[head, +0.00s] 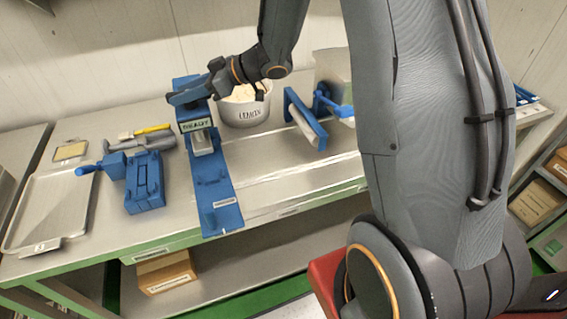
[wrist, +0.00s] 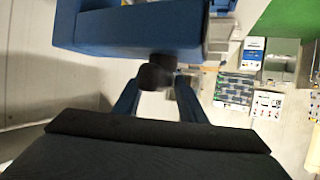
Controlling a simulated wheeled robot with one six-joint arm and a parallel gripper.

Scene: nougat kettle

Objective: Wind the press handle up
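The blue press (head: 215,190) stands on the steel table, with a white label near its top and a long blue base towards the front edge. In the head view my gripper (head: 188,97) is at the press's top, pointing left, and hides most of the handle. The blue body of the press (wrist: 120,28) fills the top of that view above the knob.
Another blue device (head: 305,118) is further right. A blue box with a handle (head: 145,182), a grey tray (head: 48,212) and a yellow-handled tool (head: 150,129) lie left.

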